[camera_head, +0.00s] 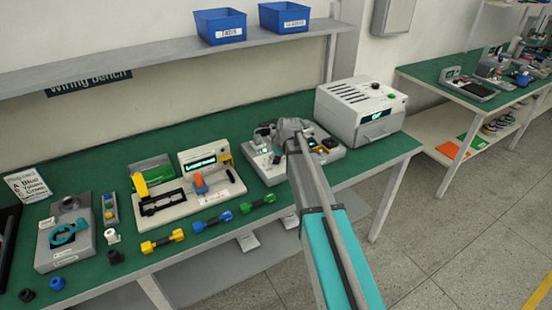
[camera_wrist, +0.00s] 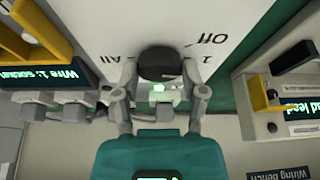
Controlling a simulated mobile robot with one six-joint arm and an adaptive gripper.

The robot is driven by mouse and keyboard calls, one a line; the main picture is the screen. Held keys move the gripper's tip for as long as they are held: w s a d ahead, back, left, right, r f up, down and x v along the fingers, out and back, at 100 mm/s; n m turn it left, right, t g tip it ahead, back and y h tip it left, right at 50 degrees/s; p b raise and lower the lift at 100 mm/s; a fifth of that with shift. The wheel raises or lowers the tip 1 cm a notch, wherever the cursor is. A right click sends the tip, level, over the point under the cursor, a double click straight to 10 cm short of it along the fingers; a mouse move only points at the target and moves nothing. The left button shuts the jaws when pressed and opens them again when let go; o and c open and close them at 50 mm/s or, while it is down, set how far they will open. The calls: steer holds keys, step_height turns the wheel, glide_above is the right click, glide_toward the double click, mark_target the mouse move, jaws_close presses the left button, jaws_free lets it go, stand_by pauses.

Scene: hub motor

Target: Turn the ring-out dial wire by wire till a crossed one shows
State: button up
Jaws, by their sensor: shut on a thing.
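The ring-out dial (camera_wrist: 160,62) is a dark round knob on a white panel marked Off, 1 and All. My gripper (camera_wrist: 161,82) is shut on it, one finger at each side. A screen (camera_wrist: 58,72) at the left of the wrist view reads "Wire 1: socket", with the rest cut off. In the head view my gripper (camera_head: 290,130) is over the grey tester (camera_head: 265,172) and hides the dial there.
A white fixture (camera_head: 185,205) with a lit screen stands left of the tester, and a grey box (camera_head: 350,125) stands right. Yellow, blue and green connectors (camera_head: 162,242) lie along the bench front. Blue bins (camera_head: 220,26) sit on the shelf above.

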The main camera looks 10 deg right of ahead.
steer(key=shift+a, duration=0.1)
steer(key=c, duration=0.3)
steer(key=shift+m, duration=0.4)
steer(key=m+h, duration=0.1)
steer(key=m, duration=0.2)
steer(key=shift+h, duration=0.3)
steer(key=shift+m+h, duration=0.7)
steer(key=shift+m, duration=1.3)
steer(key=o, duration=1.2)
steer(key=shift+c, duration=0.2)
